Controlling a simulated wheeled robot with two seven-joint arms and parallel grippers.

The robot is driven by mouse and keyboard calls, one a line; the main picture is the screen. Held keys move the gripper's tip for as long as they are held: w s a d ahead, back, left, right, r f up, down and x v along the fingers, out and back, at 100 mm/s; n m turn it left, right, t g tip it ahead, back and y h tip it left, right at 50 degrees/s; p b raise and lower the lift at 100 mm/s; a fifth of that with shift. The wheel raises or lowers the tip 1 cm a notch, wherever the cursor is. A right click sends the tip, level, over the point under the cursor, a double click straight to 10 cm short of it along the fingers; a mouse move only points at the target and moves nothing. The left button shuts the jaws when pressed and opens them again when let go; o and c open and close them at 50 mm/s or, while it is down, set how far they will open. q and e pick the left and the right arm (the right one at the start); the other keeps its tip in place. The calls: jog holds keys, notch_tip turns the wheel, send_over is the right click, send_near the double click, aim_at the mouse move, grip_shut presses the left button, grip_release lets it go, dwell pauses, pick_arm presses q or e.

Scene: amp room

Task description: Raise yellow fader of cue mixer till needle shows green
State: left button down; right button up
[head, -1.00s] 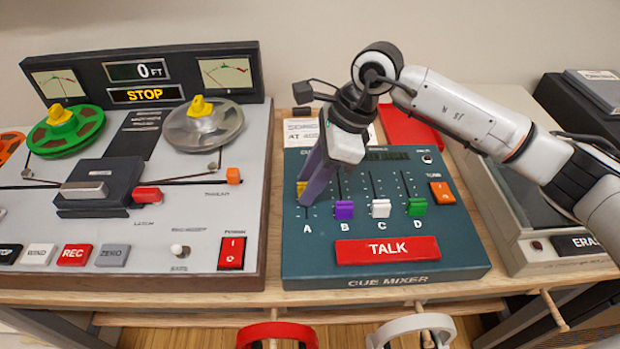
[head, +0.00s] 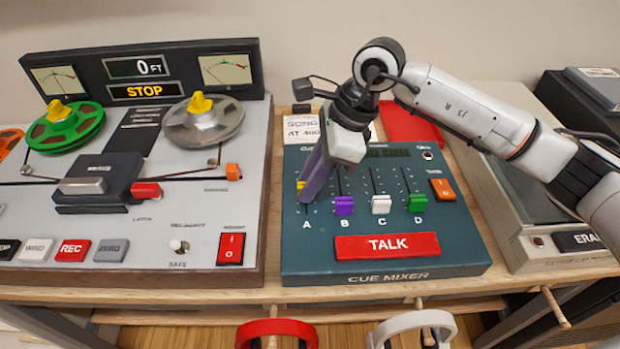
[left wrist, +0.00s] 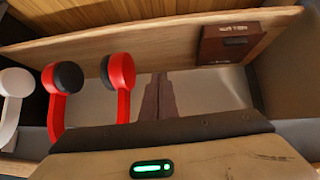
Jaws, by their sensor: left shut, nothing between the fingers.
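The cue mixer (head: 465,235) is a dark teal panel at centre right, with faders marked A to D. The yellow fader (head: 300,186) is in column A, mostly hidden behind the purple fingers of my right gripper (head: 308,193). The fingertips point down at its slot; whether they grip the yellow cap cannot be told. Two needle meters stand on the tape machine, a left one (head: 58,80) and a right one (head: 224,71); their exact needle readings are too small to tell. My left gripper (left wrist: 158,97) is shut and empty, pointing towards a shelf under the table.
Purple (head: 344,206), white (head: 381,205) and green (head: 418,203) faders sit low in columns B to D. A red TALK bar (head: 388,246) is below them. The tape machine (head: 110,262) stands left. Red headphones (left wrist: 120,75) hang near my left gripper.

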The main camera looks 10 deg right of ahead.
jog(key=shift+o, duration=0.6)
jog(key=shift+d+r, duration=0.1)
jog(key=shift+r, duration=0.15)
jog(key=v, duration=0.9)
jog(key=shift+d+r, duration=0.15)
jog(key=shift+r, duration=0.25)
